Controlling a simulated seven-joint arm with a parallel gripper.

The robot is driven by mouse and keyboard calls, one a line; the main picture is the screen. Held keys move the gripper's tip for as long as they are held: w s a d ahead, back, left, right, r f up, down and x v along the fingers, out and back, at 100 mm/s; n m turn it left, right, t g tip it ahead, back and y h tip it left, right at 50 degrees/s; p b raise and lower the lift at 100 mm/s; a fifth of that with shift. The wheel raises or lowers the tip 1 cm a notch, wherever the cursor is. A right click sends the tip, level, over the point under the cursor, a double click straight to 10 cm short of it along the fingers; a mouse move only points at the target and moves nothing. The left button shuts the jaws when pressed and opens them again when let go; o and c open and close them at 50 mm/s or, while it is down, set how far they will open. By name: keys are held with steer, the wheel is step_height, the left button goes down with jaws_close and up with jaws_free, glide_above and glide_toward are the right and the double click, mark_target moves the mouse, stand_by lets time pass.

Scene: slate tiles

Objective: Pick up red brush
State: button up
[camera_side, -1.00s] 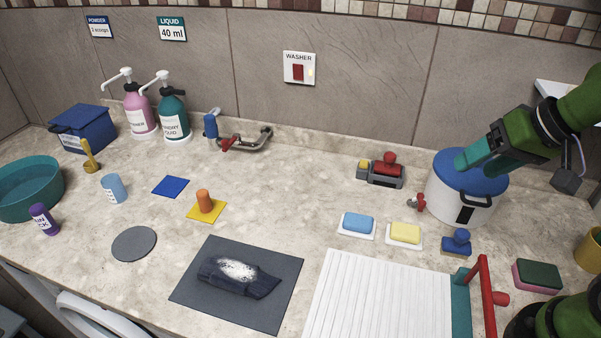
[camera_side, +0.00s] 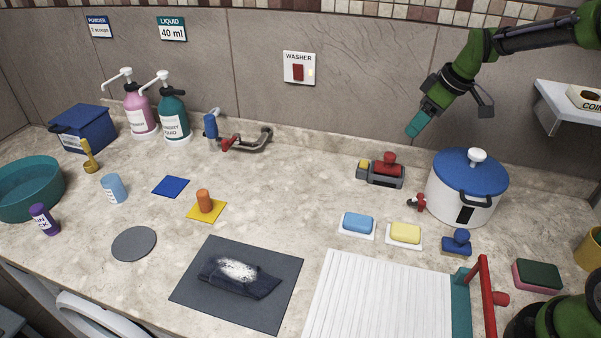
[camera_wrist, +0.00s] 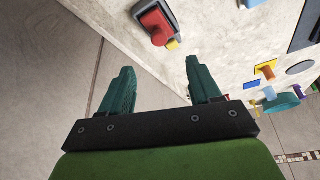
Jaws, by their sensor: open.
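The red brush (camera_side: 389,165), with a rounded red knob on top, sits in a grey holder (camera_side: 380,182) near the back of the counter, left of the white pot. A small yellow block (camera_side: 363,165) is at the holder's left end. The red brush also shows in the wrist view (camera_wrist: 156,20) at the top, ahead of the fingers. My gripper (camera_side: 414,131) is open and empty in the air, above and slightly right of the brush. Its two teal fingers (camera_wrist: 160,80) stand apart in the wrist view.
A white pot with a blue lid (camera_side: 470,168) stands right of the brush. A blue brush (camera_side: 458,240), blue soap (camera_side: 357,223) and yellow soap (camera_side: 405,233) lie in front. The tiled wall is close behind. The counter left of the holder is clear.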

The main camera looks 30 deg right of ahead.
mark_target(392, 155)
steer(key=x, duration=0.9)
steer(key=shift+w+x, duration=0.1)
steer(key=shift+x, duration=1.2)
steer(key=shift+w+x, duration=0.15)
steer(key=shift+x, duration=1.15)
steer(key=shift+r, duration=0.1)
steer(key=shift+c, duration=0.4)
steer(key=c, duration=1.1)
